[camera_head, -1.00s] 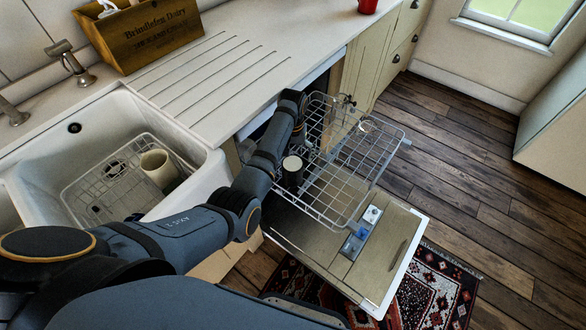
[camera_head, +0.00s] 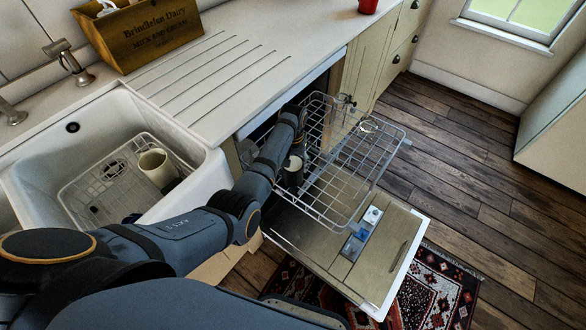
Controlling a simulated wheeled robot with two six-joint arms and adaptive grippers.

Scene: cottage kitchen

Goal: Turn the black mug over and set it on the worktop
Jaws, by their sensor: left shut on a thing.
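The black mug (camera_head: 293,181) stands in the wire rack of the open dishwasher, at the rack's left side. A pale round face shows at its top; I cannot tell whether this is its base or its inside. My left gripper (camera_head: 298,150) is down at the mug's upper edge and shut on it, partly hidden by my own wrist. The worktop (camera_head: 290,25) runs behind the sink and dishwasher, with a grooved drainer. My right gripper is not in view.
The dishwasher door (camera_head: 392,262) is folded down under the extended rack (camera_head: 345,195). The sink (camera_head: 185,205) at left holds a wire basket and a cream cup (camera_head: 155,168). A wooden crate (camera_head: 150,38) and red cup (camera_head: 368,6) stand on the worktop; the drainer between is clear.

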